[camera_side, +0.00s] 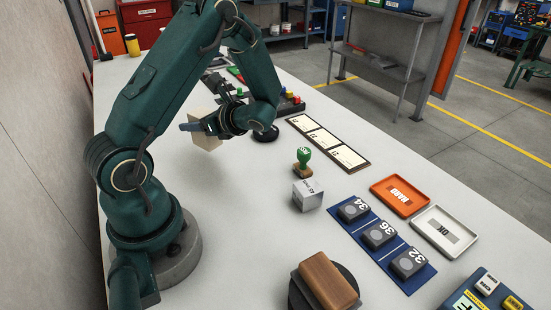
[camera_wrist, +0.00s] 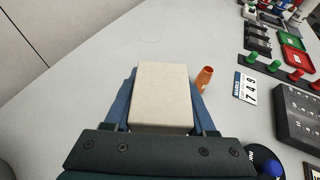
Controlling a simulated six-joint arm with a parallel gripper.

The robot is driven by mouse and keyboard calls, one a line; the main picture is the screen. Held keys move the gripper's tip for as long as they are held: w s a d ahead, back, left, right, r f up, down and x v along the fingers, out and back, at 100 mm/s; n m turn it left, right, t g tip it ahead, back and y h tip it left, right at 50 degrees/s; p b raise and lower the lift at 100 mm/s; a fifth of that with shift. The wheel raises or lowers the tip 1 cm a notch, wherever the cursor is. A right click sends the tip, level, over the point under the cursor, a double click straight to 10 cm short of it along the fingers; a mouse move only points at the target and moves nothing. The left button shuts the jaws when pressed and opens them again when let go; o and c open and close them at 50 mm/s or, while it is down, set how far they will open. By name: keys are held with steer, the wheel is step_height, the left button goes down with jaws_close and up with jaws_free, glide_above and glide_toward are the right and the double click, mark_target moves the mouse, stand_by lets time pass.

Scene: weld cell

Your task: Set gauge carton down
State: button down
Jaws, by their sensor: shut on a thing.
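A plain beige carton (camera_side: 206,142) is held in my gripper (camera_side: 198,127), on the left part of the bench in the side view. In the wrist view the carton (camera_wrist: 161,95) sits squarely between the two blue fingers of my gripper (camera_wrist: 163,85), one finger along each side. My gripper is shut on it. The carton's underside is hidden, and I cannot tell whether it touches the bench top.
A grey-white labelled block (camera_side: 308,195), a green-handled stamp (camera_side: 303,160) and a blue gauge tray (camera_side: 416,278) stand right. Bench left of the carton is clear.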

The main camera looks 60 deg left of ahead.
mark_target(200, 137)
steer(key=shift+f, duration=2.05)
steer(key=shift+c, duration=1.1)
jaws_free()
steer(key=shift+f, duration=0.1)
